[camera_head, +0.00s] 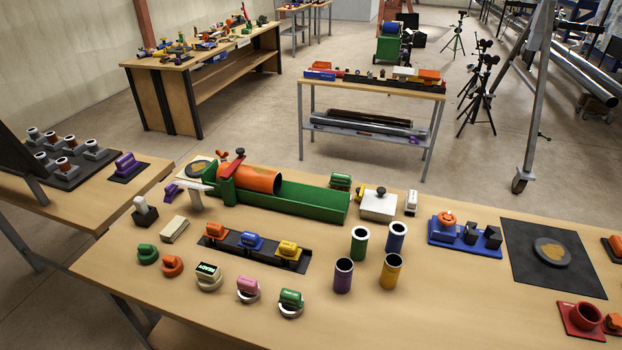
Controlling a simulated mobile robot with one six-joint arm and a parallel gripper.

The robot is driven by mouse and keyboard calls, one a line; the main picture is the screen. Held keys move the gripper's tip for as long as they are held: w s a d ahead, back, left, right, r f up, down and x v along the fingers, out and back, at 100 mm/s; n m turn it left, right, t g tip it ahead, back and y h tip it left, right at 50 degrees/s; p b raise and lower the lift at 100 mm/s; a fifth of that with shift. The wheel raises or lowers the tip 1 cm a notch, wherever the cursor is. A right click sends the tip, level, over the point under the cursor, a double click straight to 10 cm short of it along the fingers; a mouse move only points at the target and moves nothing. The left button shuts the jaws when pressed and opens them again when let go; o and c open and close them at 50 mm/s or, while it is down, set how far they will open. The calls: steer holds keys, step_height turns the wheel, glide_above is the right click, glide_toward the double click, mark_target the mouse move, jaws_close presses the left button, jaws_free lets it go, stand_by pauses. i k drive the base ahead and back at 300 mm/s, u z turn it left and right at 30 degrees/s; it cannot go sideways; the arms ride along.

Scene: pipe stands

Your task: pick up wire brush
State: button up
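I cannot single out the wire brush with certainty. A small beige block (174,229) with a pale top lies flat on the near wooden table (240,325), left of the black tray, and may be the brush. A purple piece (172,191) lies behind it, near a white, T-shaped piece (196,190). A black holder with a pale top (145,211) stands just left of the block. Bristles are too small to make out on any of these. My gripper is not in view.
A green cradle (310,200) holds an orange pipe (249,179) behind the block. A black tray (255,249) with coloured pieces sits to its right. Several small rings and caps line the front, with upright cups (343,275) mid-table. Bare wood shows at front left.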

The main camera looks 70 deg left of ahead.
mark_target(337, 180)
steer(key=z, duration=0.25)
steer(key=k, duration=0.2)
steer(key=u, duration=2.25)
steer(key=k, duration=0.25)
steer(key=u, duration=1.5)
steer(key=k, duration=0.65)
steer(key=z, duration=0.3)
steer(key=i, duration=0.6)
steer(key=z, duration=0.15)
